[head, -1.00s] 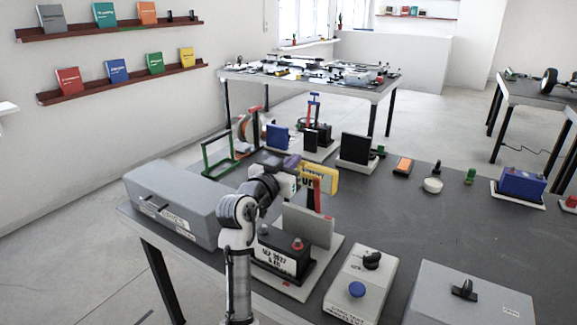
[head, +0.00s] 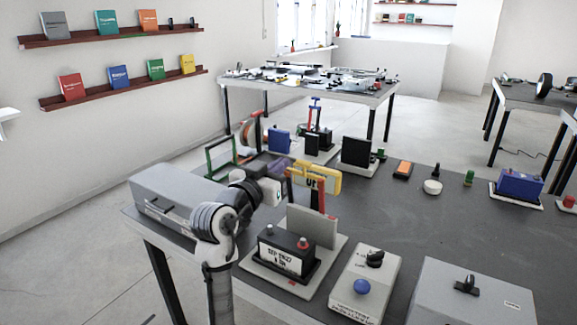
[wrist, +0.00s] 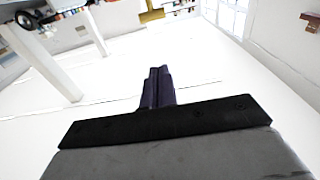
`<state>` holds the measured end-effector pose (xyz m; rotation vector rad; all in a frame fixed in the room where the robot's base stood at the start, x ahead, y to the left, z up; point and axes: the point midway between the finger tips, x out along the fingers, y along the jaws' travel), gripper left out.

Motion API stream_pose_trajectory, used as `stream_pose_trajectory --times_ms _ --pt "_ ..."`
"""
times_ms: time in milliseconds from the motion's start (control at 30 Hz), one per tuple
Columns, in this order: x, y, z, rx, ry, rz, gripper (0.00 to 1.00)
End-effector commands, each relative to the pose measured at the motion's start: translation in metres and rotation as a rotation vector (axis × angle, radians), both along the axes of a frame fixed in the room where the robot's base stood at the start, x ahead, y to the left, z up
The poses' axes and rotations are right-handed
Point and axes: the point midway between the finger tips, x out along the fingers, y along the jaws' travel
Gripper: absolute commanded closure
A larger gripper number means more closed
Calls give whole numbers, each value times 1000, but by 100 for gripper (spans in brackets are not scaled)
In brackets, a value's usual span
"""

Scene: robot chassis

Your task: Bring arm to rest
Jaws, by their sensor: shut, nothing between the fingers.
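My gripper (head: 276,168) is above the dark workbench (head: 400,225), just left of the yellow device (head: 318,177). In the wrist view its dark purple fingers (wrist: 157,86) are pressed together with nothing between them. The white and black arm rises from the bottom of the head view and bends at the elbow and wrist. It hides part of the grey box behind it. I cannot tell from the head view exactly how far the gripper is from the yellow device.
A long grey box (head: 165,200) stands at the bench's left end. A black battery (head: 286,250) with a grey panel (head: 312,226) sits right of the arm. A box with a blue button (head: 362,286) stands nearer.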

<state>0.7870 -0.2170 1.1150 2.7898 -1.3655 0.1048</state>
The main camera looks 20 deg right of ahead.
Motion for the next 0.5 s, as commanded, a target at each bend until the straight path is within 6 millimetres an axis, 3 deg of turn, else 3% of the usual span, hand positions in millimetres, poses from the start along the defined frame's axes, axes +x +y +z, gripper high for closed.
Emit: stream_pose_trajectory --times_ms 233,433,500 --pt "-21 28 0 0 -2 1 100" --pt "-25 34 2 -1 -2 5 100" --pt "-21 45 7 -17 -15 36 100"
